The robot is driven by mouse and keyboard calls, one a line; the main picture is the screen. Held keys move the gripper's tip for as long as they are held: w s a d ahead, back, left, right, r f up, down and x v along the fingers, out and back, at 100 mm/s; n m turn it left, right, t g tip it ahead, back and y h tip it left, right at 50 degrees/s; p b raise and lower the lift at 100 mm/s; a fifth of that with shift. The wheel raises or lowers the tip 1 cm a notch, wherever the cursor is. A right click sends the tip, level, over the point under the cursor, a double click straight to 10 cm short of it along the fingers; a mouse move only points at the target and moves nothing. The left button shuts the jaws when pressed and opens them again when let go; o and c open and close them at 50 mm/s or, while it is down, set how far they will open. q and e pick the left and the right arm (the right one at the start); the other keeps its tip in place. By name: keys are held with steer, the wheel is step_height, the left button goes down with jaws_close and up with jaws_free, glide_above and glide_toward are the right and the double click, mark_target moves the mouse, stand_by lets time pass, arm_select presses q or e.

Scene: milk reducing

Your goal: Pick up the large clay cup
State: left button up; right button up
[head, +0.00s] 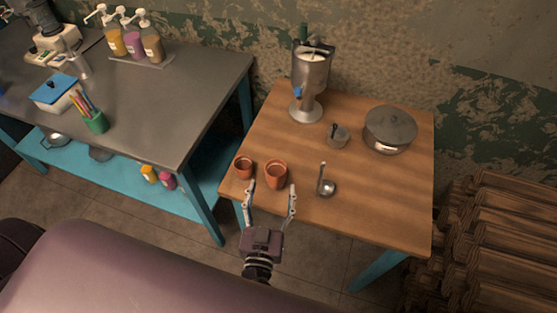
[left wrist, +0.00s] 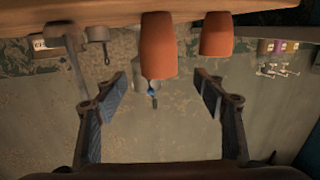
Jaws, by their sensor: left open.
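The large clay cup (head: 276,178) stands upright near the front edge of the wooden table (head: 350,210). A smaller clay cup (head: 243,169) stands just to its left. My left gripper (head: 271,188) is open and empty at the table's front edge, its fingers spread and pointing toward the large cup. In the left wrist view, which is upside down, the large cup (left wrist: 158,45) shows ahead between the two open fingers (left wrist: 159,80). The smaller cup (left wrist: 216,35) is to its right there. My right gripper is not in view.
A ladle (head: 327,187) lies right of the large cup. A metal dispenser (head: 311,85), a small pot (head: 338,136) and a lidded pot (head: 390,130) stand farther back. A grey counter (head: 190,90) with bottles is at left; stacked wood (head: 510,240) is at right.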

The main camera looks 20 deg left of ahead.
mark_target(274, 178)
arm_select(q)
steer(key=shift+w+a+r+p, duration=0.1)
steer(key=shift+w+p, duration=0.05)
steer(key=shift+w, duration=0.35)
steer(key=shift+w+a+r+p, duration=0.1)
steer(key=shift+w+p, duration=0.05)
steer(key=shift+w, duration=0.3)
steer(key=w, duration=0.1)
steer(key=w+p, duration=0.1)
steer(key=w, duration=0.2)
steer(key=shift+w+a, duration=0.2)
steer(key=shift+a, duration=0.05)
steer(key=shift+w+a+f, duration=0.1)
steer(key=shift+w, duration=0.3)
steer(key=c, duration=1.3)
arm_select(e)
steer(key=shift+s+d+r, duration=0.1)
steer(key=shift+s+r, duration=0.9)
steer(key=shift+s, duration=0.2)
